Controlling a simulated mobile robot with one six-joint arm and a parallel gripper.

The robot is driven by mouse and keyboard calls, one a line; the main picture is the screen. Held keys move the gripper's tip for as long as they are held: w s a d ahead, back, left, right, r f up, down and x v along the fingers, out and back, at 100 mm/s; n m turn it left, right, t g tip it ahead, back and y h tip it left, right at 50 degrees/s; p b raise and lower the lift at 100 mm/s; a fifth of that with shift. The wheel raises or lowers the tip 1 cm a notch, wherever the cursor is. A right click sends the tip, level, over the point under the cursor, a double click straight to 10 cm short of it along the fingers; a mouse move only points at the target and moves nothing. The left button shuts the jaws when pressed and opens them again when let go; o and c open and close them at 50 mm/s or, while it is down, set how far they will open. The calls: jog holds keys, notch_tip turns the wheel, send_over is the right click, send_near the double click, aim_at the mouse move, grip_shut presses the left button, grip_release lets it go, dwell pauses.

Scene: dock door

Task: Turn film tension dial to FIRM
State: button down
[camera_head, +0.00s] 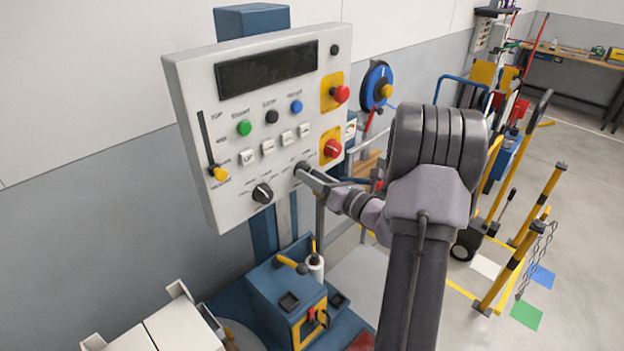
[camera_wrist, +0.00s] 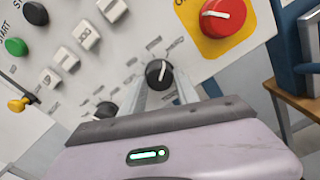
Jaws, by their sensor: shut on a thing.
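A white control panel (camera_head: 230,150) carries two black dials low on its face. My gripper (camera_head: 308,174) reaches in from the right and is shut on the right-hand black dial (camera_head: 302,167). In the wrist view this dial (camera_wrist: 158,73) sits between the two fingers, its white pointer line aimed roughly toward the top of the picture. The other black dial (camera_head: 262,193) is left of my gripper and free; it also shows in the wrist view (camera_wrist: 106,110). The lettering around both dials is too small to read, so I cannot tell the FIRM mark.
White switches (camera_head: 268,147) and a yellow-knobbed slider (camera_head: 219,174) are to the left. A blue machine base (camera_head: 285,300) stands below.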

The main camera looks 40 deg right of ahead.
jog(key=shift+f+n+b, duration=0.1)
jog(key=shift+n+b, duration=2.95)
jog(key=shift+n, duration=0.25)
jog(key=c, duration=0.9)
grip_release()
jog(key=shift+d, duration=0.1)
jog(key=s, duration=0.5)
jog(key=s+d+p, duration=0.1)
jog(key=s, duration=0.5)
jog(key=s+p, duration=0.1)
jog(key=s, duration=0.5)
jog(key=shift+s+d, duration=0.15)
jog(key=shift+s, duration=0.05)
